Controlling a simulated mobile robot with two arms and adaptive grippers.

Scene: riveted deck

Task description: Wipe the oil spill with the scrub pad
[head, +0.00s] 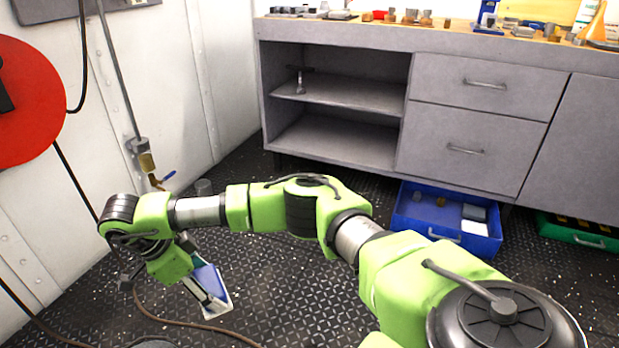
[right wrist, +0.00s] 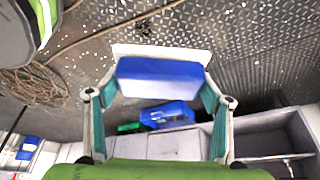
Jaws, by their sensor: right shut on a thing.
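The scrub pad (head: 211,281) is blue with a white side, and in the head view it is low at the left, tilted, over the dark floor. My right gripper (head: 206,291) reaches across from the right and is shut on the pad. In the right wrist view the pad (right wrist: 160,76) sits between the two fingers of the right gripper (right wrist: 160,92), with its white edge outward. I cannot tell whether the pad touches the floor. I cannot make out the oil spill clearly in either view. My left gripper is not in view.
A grey cabinet (head: 480,90) with open shelves stands at the back, cluttered on top. A blue bin (head: 446,222) and a green case (head: 577,232) sit at its foot. A brown hose (head: 180,323) crosses the floor. A red reel (head: 35,110) hangs on the left wall.

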